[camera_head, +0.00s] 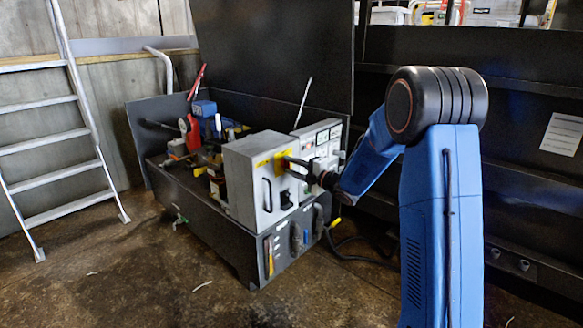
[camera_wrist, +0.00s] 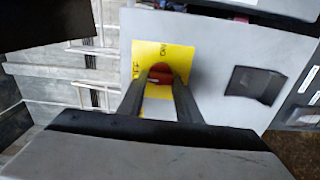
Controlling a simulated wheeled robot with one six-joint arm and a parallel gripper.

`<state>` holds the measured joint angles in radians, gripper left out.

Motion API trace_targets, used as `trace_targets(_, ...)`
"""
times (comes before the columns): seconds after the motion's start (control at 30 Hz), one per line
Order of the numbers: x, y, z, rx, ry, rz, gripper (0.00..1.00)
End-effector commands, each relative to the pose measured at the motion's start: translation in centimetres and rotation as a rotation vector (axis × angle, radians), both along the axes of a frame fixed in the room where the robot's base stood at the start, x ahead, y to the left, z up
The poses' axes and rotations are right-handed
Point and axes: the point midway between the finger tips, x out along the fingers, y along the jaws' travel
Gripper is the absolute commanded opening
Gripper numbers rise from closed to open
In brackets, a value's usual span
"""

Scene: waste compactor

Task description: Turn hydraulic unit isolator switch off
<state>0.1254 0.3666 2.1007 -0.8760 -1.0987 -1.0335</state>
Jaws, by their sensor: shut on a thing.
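The isolator switch is a red rotary knob (camera_wrist: 160,76) on a yellow plate (camera_wrist: 150,52) with dark lettering, fixed to a light grey cabinet (camera_wrist: 212,48). In the wrist view my gripper (camera_wrist: 161,82) has one dark finger on each side of the knob and is shut on it. The fingers hide part of the knob, and its exact angle is hard to tell. In the head view the grey cabinet (camera_head: 240,180) stands on the hydraulic unit, and my gripper (camera_head: 296,164) reaches its front from the right.
A black handle or latch (camera_wrist: 255,85) sits on the cabinet face right of the knob. A panel with labels and buttons (camera_head: 320,140) is behind the cabinet. A dark open lid (camera_head: 275,50) rises behind the unit. A ladder (camera_head: 70,120) stands at left; the floor in front is mostly clear.

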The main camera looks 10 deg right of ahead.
Motion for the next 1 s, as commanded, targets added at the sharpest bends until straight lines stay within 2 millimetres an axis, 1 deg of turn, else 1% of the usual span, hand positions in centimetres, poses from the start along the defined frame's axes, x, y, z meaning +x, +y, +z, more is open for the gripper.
trace_targets(0.23,-0.08,0.05,-0.20,-0.040,-0.025,0.001,0.09)
trace_targets(0.63,-0.10,0.06,-0.23,-0.044,-0.027,0.001,0.09)
trace_targets(0.67,-0.10,0.06,-0.24,-0.044,-0.027,0.001,0.34)
trace_targets(0.7,-0.09,0.06,-0.23,-0.044,-0.027,0.001,0.43)
trace_targets(0.73,-0.09,0.06,-0.22,-0.044,-0.028,0.001,0.50)
trace_targets(1.0,-0.05,0.02,-0.12,-0.043,-0.029,0.001,0.50)
